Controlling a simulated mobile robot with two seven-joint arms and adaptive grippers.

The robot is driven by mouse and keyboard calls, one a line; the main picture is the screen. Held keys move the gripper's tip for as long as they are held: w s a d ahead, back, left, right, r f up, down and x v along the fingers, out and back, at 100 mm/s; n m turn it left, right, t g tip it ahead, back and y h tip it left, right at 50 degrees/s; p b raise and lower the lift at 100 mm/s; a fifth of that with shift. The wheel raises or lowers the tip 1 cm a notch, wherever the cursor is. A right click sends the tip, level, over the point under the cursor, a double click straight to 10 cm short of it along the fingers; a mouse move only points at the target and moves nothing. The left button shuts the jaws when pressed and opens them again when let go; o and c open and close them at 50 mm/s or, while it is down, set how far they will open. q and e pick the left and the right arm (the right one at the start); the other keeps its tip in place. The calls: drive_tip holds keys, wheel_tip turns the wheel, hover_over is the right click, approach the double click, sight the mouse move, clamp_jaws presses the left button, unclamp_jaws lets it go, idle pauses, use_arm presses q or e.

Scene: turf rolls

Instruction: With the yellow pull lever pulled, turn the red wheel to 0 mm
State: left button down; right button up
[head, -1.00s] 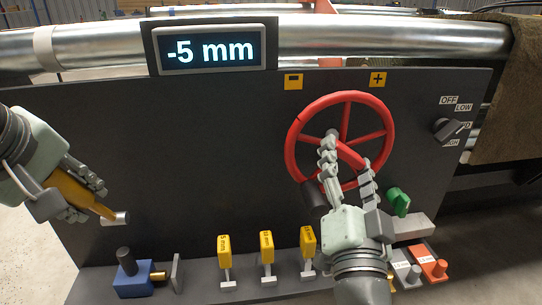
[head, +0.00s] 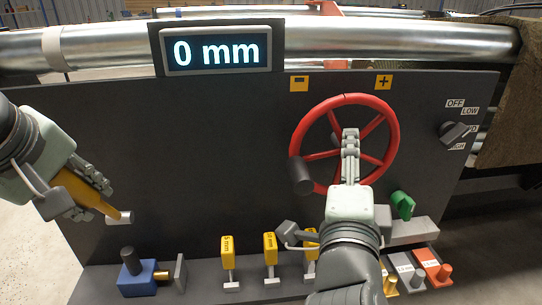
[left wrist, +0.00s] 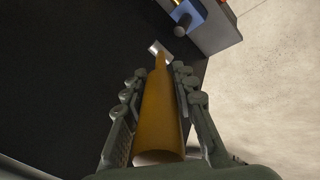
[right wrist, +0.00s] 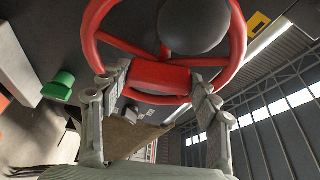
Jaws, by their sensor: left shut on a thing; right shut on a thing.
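The display (head: 219,53) at the top of the dark panel reads 0 mm. My left gripper (head: 88,195) is shut on the yellow pull lever (head: 72,185), at the panel's left side. In the left wrist view the lever (left wrist: 160,115) lies lengthwise between the fingers. The red wheel (head: 384,112) is mounted on the panel, with a dark knob (head: 301,174) at its lower left. My right gripper (head: 350,150) is shut on the wheel and hides part of it. In the right wrist view the fingers hold a red part of the wheel (right wrist: 160,77).
A minus label (head: 299,83) and a plus label (head: 383,82) sit above the wheel. A green knob (head: 402,204) is close to my right arm. Yellow gauge blocks (head: 228,246) and a blue block (head: 136,277) stand on the lower ledge. A dark selector (head: 456,132) is at right.

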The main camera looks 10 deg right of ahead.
drive_tip(key=shift+d+m, duration=0.3)
drive_tip(key=shift+m, duration=0.1)
drive_tip(key=o, duration=1.6)
drive_tip(key=shift+c, duration=0.2)
drive_tip(key=shift+o, duration=0.6)
drive_tip(key=shift+a, duration=0.1)
drive_tip(key=shift+n, duration=0.3)
